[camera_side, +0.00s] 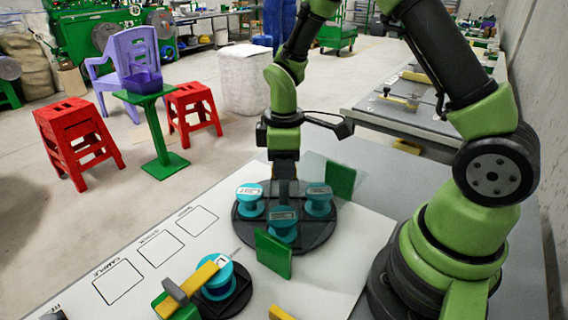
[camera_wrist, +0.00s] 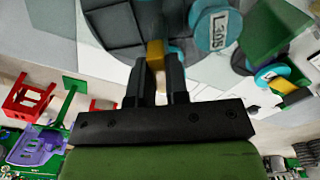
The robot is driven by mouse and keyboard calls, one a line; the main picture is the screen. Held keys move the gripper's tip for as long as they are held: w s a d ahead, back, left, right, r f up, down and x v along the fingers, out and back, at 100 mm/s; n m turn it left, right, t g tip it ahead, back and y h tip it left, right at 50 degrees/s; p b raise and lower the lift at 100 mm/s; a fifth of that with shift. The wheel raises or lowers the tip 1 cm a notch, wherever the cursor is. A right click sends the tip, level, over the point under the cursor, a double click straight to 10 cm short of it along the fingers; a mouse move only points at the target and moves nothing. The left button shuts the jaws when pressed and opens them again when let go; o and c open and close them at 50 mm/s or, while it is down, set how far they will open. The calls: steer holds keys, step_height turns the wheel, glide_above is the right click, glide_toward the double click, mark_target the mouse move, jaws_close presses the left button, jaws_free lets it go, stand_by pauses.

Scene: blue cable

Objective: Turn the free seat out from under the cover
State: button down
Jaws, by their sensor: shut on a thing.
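A dark round turntable (camera_side: 318,229) lies on the white board in the side view, with its dark surface (camera_wrist: 110,22) at the top of the wrist view. Several blue spools with white labels stand on it, including a left one (camera_side: 249,201), a front one (camera_side: 283,224) and a right one (camera_side: 318,200). My gripper (camera_side: 285,172) points down at the turntable's back edge. In the wrist view my gripper (camera_wrist: 156,68) is shut on a small yellow tab (camera_wrist: 155,48) at the turntable's edge. I cannot clearly make out a free seat or a cover.
Green upright plates stand at the turntable's front (camera_side: 273,254) and back right (camera_side: 340,180). A smaller round base with another blue spool (camera_side: 218,276) and a yellow bar (camera_side: 201,277) sits front left. The board's marked squares (camera_side: 119,281) are empty.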

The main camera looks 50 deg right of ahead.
steer(key=shift+n, duration=5.5)
steer(key=c, duration=1.1)
jaws_free()
steer(key=shift+r, duration=0.1)
step_height(320, 180, up, 10)
steer(key=shift+f, duration=0.1)
